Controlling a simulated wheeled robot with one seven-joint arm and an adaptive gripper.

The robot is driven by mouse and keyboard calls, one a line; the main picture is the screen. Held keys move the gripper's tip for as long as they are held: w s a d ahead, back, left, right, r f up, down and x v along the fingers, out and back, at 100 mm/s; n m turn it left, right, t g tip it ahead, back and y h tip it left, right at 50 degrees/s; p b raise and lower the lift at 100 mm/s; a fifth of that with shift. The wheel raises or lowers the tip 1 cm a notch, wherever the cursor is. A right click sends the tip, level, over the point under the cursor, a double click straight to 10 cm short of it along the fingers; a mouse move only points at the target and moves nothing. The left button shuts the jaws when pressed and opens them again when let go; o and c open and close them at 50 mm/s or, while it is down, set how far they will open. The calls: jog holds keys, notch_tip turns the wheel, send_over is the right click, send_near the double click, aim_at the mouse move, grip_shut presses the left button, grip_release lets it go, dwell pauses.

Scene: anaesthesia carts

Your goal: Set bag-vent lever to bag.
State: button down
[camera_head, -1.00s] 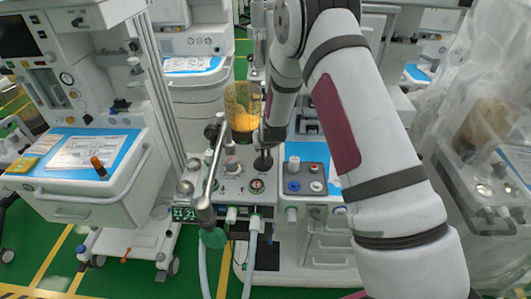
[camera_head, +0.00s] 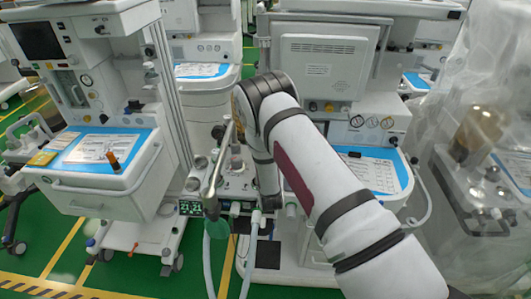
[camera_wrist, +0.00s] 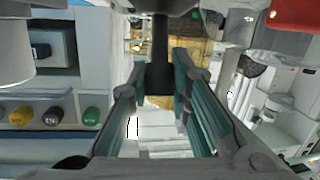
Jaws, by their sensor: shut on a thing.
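In the wrist view, my gripper (camera_wrist: 160,72) has its two teal-padded fingers on either side of a black post (camera_wrist: 160,50), which I take to be the bag-vent lever. The fingers are closed on it, and its upper end runs out of the picture top. In the head view, my forearm hides my gripper and the lever. The machine's control block (camera_head: 238,180) shows just left of my arm. Which way the lever is set cannot be told.
A cart with a blue-topped drawer (camera_head: 105,175) is at left. A monitor back (camera_head: 325,65) and a blue-edged worktop (camera_head: 380,172) are at right. A plastic-draped machine (camera_head: 480,170) stands far right.

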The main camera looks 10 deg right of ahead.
jog(key=shift+s+f, duration=0.1)
dwell(0.5)
jog(key=c, duration=1.4)
grip_release()
jog(key=shift+c, duration=0.2)
jog(key=v, duration=1.2)
jog(key=shift+f, duration=0.15)
